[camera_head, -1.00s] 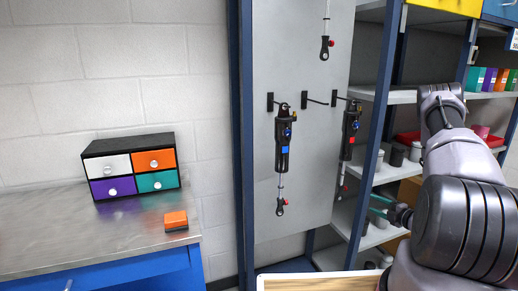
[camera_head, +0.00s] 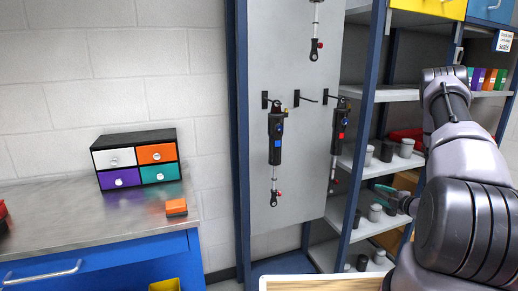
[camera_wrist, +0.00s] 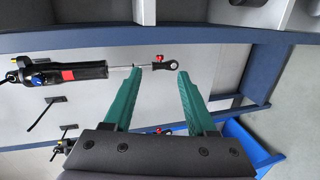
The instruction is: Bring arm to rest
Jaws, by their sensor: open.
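My arm reaches forward on the right of the head view, with my gripper (camera_head: 384,190) small and partly hidden in front of the shelves. In the wrist view my gripper's green fingers (camera_wrist: 158,73) are apart, with nothing held between them. A black shock absorber with a red mark (camera_wrist: 80,73) lies beyond the fingers there, its rod end showing near the fingertips; contact cannot be told. In the head view, the red-marked shock (camera_head: 339,130) and a blue-marked shock (camera_head: 276,140) hang from hooks on the grey panel (camera_head: 300,190).
Shelves (camera_head: 390,95) with cups and coloured boxes stand right of the panel, close to my arm. A metal bench (camera_head: 90,225) at left carries a four-drawer box (camera_head: 138,160) and an orange-topped block (camera_head: 176,207). A pale-edged tray (camera_head: 320,283) is at the bottom.

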